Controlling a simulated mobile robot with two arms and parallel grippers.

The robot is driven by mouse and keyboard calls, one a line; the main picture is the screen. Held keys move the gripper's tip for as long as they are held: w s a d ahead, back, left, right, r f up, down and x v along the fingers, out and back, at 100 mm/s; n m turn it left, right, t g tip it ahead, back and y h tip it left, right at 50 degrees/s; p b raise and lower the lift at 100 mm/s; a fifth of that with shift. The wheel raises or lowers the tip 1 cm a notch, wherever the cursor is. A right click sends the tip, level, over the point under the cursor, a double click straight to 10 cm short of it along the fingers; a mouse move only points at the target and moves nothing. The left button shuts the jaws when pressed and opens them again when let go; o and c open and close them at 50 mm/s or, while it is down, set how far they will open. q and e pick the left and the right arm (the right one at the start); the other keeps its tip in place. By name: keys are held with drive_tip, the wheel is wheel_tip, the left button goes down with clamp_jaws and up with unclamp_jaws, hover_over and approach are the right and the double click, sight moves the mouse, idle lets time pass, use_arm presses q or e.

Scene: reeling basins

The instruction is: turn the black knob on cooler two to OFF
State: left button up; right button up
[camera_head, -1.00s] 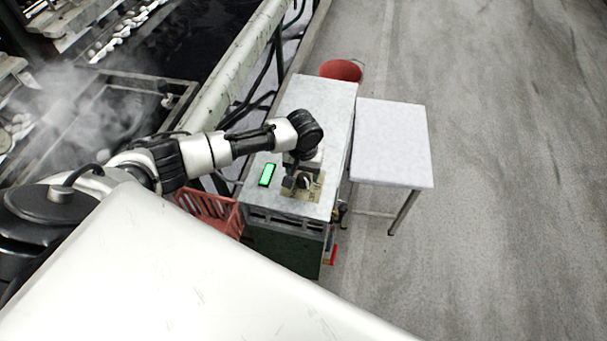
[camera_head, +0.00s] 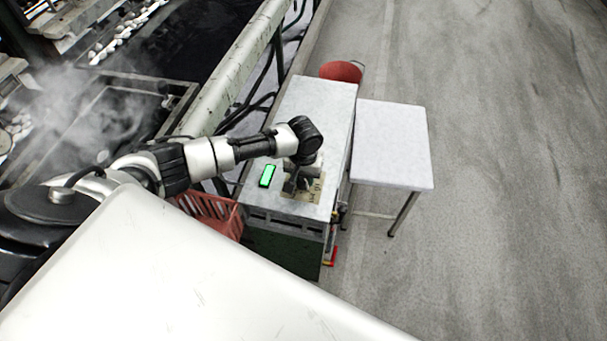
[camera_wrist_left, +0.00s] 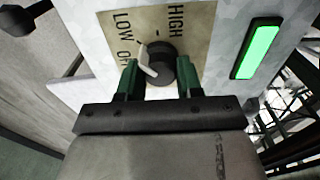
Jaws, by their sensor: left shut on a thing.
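The cooler (camera_head: 318,100) is a pale grey box with a flat top below my left arm. On its top is a tan label plate (camera_wrist_left: 197,45) with the words HIGH, LOW and OFF. The black knob (camera_wrist_left: 160,50) sits on this plate and has a white pointer mark, seen in the left wrist view; its exact setting is hard to tell. My left gripper (camera_wrist_left: 158,72) is shut on the knob, with a green finger on each side. In the head view my left gripper (camera_head: 297,179) hides most of the knob. My right gripper is not in view.
A lit green display (camera_head: 267,176) is beside the plate. A white table (camera_head: 395,145) stands right of the cooler, a red bucket (camera_head: 341,71) behind it, and a red crate (camera_head: 212,214) at its left. Steaming basins (camera_head: 105,125) lie left; the right floor is clear.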

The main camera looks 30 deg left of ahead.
use_arm(q)
drive_tip(key=shift+r+n+p, duration=0.2)
drive_tip(key=shift+n+p, duration=0.1)
drive_tip(key=shift+p, duration=0.25)
drive_tip(key=n+p, duration=0.3)
drive_tip(key=p, duration=0.2)
drive_tip(key=shift+r+n, duration=0.1)
drive_tip(key=shift+n, duration=0.3)
drive_tip(key=shift+n+p, duration=1.1)
drive_tip(key=shift+f+n+p, duration=0.2)
drive_tip(key=shift+n+p, duration=0.55)
drive_tip(key=shift+n, duration=0.35)
drive_tip(key=o, duration=0.9)
wheel_tip(320, 180, up, 11)
drive_tip(key=shift+a+f+p, duration=0.1)
drive_tip(key=shift+f+p, duration=0.05)
drive_tip(key=shift+p, duration=0.9)
